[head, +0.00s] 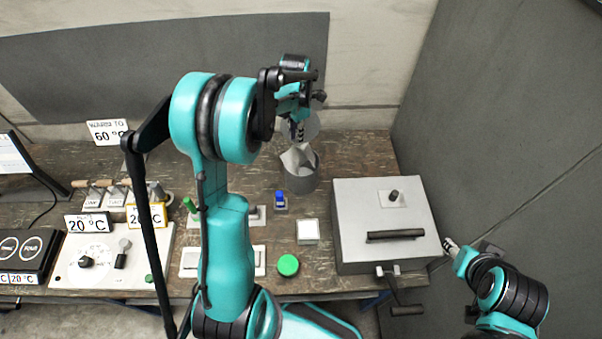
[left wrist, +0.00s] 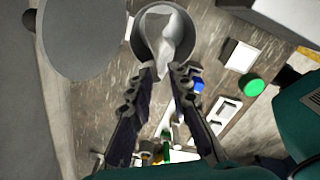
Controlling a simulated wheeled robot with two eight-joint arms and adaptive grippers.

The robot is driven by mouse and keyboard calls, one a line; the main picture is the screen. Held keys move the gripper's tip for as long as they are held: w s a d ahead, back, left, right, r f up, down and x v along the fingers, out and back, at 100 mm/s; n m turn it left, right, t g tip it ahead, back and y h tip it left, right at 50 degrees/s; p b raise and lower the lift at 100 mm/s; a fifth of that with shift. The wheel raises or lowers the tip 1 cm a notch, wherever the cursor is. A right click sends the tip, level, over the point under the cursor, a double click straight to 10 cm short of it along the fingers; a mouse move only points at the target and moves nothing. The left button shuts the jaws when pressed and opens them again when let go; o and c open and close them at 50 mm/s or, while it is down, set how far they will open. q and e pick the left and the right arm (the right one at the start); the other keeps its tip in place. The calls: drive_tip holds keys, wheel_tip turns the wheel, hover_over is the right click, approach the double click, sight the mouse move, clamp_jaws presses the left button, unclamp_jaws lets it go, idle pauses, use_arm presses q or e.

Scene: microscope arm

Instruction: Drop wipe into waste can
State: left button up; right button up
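The grey round waste can (head: 302,180) stands on the bench, and its round lid (head: 312,124) is raised behind it. The white crumpled wipe (head: 297,157) hangs at the can's mouth. My left gripper (head: 297,132) is above the can. In the left wrist view the fingertips (left wrist: 166,70) close in on the narrow end of the wipe (left wrist: 168,38), whose wider part lies over the can's opening (left wrist: 138,38). Whether the wipe touches the can's inside I cannot tell. My right gripper (head: 450,244) is at the right, beside the grey box; its fingers are too small to read.
A grey lidded box (head: 352,215) with a handle stands right of the can. A blue-capped vial (head: 280,199), a white square pad (head: 308,231) and a green disc (head: 288,265) lie in front. Control panels (head: 100,262) fill the left side.

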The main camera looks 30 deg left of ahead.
use_arm(q)
drive_tip(key=o, duration=1.3)
wheel_tip(320, 180, up, 6)
drive_tip(key=p, duration=0.3)
drive_tip(key=shift+f, duration=0.25)
wheel_tip(320, 180, up, 12)
idle(0.6)
